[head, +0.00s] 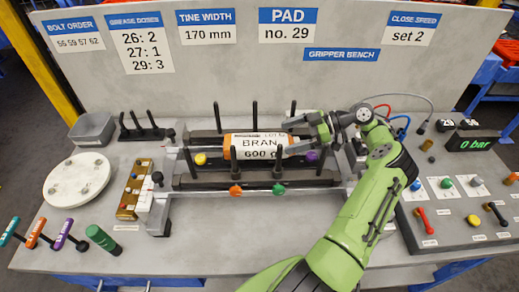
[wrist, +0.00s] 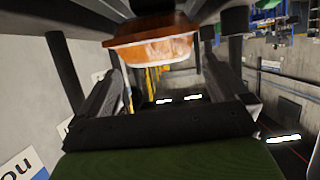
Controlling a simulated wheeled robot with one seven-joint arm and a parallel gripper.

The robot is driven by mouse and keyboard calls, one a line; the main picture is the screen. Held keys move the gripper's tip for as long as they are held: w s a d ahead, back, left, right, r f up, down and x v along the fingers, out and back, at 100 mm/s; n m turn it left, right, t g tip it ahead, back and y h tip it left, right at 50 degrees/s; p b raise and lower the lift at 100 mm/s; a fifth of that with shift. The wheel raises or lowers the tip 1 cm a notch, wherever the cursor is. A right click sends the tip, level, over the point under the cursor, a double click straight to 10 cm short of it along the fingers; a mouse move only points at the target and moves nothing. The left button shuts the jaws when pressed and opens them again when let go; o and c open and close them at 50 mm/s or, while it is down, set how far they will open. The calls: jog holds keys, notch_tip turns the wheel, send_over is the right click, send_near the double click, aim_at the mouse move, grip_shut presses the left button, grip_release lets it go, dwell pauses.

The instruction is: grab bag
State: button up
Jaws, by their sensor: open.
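The bag (head: 258,139) has a white label reading BRAN 600 g and an orange end. It lies on the dark slotted fixture in the middle of the bench, among upright black pegs. My gripper (head: 297,133) reaches in from the right at the bag's right end, with its fingers pointing left. It is open. In the wrist view the bag's orange and white end (wrist: 150,48) shows at the top, near the tips of the two fingers (wrist: 158,85). I cannot tell whether the fingers touch it.
Black pegs (head: 254,113) stand close around the bag. Coloured knobs (head: 236,190) sit on the fixture's front rail. A round white plate (head: 77,180) and a grey bin (head: 92,128) are at left. A control panel (head: 470,215) is at right.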

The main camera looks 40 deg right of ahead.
aim_at(278, 139)
jog(key=b+x, duration=0.2)
jog(key=x, duration=0.4)
jog(key=shift+c, duration=0.8)
jog(key=shift+r, duration=0.15)
jog(key=c, duration=1.5)
